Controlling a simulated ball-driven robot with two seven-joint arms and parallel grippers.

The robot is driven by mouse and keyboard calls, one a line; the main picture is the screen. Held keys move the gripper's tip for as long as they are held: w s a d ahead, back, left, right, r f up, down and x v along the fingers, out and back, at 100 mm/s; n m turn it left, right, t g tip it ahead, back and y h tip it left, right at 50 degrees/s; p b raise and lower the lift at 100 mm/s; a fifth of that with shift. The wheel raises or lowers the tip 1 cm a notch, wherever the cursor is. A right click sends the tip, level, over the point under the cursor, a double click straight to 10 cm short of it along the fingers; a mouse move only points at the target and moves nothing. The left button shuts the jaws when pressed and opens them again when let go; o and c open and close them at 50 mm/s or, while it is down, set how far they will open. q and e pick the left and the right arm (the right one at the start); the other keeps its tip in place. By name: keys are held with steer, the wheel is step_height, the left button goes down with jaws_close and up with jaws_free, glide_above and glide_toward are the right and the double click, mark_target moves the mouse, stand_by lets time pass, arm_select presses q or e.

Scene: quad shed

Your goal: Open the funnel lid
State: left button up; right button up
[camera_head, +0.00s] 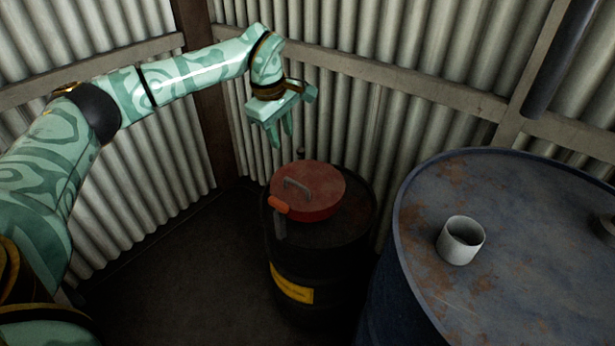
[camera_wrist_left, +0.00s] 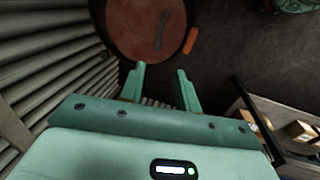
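The funnel lid (camera_head: 322,184) is a round red lid with a grey handle (camera_head: 297,186) on top and an orange tab (camera_head: 278,205) at its front left edge. It lies flat, closed, on a dark drum (camera_head: 322,250) with a yellow label. My left gripper (camera_head: 281,140) hangs above and behind the lid, fingers pointing down, apart from it. In the left wrist view the lid (camera_wrist_left: 147,25) shows beyond the fingertips (camera_wrist_left: 160,68), which are spread with nothing between them. The orange tab is to the right there. My right gripper is not in view.
A large rusty blue drum (camera_head: 520,230) stands at the right, with a white cup-like cylinder (camera_head: 460,240) on top. Corrugated walls (camera_head: 400,90) close in behind. Bare dark floor (camera_head: 190,270) lies left of the dark drum. Shelving with boxes (camera_wrist_left: 295,130) shows in the wrist view.

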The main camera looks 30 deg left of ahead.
arm_select(q)
steer(key=b, duration=0.6)
glide_above(295, 182)
steer(key=s, duration=0.1)
steer(key=f, duration=1.2)
steer(key=shift+s+a+f, duration=0.1)
steer(key=shift+s+a, duration=0.05)
steer(key=shift+s, duration=0.05)
steer(key=f, duration=0.1)
steer(key=f+b, duration=0.1)
steer(key=shift+w+f, duration=0.45)
steer(key=shift+f, duration=0.4)
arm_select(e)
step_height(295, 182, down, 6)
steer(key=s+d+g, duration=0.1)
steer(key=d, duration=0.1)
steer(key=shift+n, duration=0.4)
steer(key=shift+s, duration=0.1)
arm_select(q)
jaws_close()
